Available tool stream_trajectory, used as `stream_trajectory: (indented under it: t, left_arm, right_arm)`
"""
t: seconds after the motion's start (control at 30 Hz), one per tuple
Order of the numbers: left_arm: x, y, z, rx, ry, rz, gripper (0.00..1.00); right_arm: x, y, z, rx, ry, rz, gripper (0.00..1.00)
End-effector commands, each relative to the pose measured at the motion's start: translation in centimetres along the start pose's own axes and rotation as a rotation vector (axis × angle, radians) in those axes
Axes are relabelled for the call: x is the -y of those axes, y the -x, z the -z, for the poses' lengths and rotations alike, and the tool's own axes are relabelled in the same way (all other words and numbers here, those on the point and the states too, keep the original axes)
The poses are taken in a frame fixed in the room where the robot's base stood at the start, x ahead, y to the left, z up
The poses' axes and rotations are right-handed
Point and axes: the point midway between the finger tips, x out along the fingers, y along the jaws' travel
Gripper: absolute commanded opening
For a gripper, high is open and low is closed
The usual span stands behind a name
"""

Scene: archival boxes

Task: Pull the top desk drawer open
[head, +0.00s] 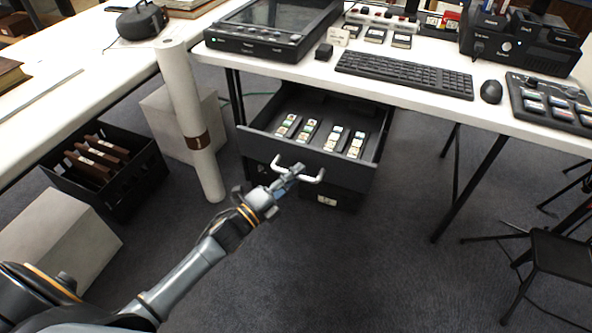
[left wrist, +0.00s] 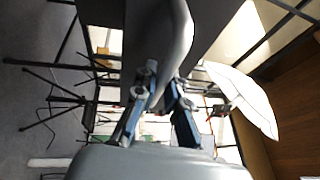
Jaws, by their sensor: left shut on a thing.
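The top desk drawer (head: 262,152) is black and stands pulled out under the white desk (head: 300,68), with its inside in view. Rows of small labelled items (head: 308,131) lie in it. Its silver bar handle (head: 314,179) is on the front panel. My left gripper (head: 290,174) reaches up from the lower left and is shut on the handle. In the left wrist view the handle (left wrist: 182,45) runs as a pale curved bar between the fingers (left wrist: 158,112). My right gripper is in neither view.
A rolled paper tube (head: 180,100) stands upright left of the drawer. A black crate with brown folders (head: 150,165) and pale boxes (head: 55,230) are on the floor at left. A black chair (head: 555,255) is at right. The carpet before the drawer is clear.

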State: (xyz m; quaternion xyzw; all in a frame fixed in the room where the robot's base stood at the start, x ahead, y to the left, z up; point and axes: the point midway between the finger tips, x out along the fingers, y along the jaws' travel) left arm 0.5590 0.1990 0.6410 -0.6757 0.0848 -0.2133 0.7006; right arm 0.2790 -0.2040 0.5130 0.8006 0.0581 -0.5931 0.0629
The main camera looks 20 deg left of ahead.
Motion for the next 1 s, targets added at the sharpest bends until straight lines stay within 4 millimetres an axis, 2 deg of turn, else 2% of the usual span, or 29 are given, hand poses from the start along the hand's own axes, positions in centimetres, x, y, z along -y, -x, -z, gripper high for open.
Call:
stream_trajectory:
  t: [0.27, 0.3, 0.4, 0.43, 0.77, 0.87, 1.0]
  left_arm:
    - [-0.1, 0.0, 0.0, 0.0, 0.0, -0.001, 0.0]
    - [-0.1, 0.0, 0.0, 0.0, 0.0, -0.001, 0.14]
    - [-0.1, 0.0, 0.0, 0.0, 0.0, -0.001, 0.34]
    - [-0.1, 0.0, 0.0, 0.0, 0.0, -0.001, 0.36]
    - [-0.1, 0.3, 0.0, 0.0, 0.0, -0.001, 0.36]
    - [-0.1, 1.4, 0.0, 0.001, 0.001, -0.002, 0.36]
    - [-0.1, 4.1, 0.0, 0.001, 0.001, -0.004, 0.36]
  right_arm:
    - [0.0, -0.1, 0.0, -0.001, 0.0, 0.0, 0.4]
    - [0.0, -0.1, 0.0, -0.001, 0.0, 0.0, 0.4]
    - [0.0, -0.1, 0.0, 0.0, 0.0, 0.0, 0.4]
    - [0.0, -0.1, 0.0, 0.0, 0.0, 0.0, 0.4]
    - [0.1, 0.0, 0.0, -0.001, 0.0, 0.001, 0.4]
    - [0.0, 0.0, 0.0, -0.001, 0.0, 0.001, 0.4]
    - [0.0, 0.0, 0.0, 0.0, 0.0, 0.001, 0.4]
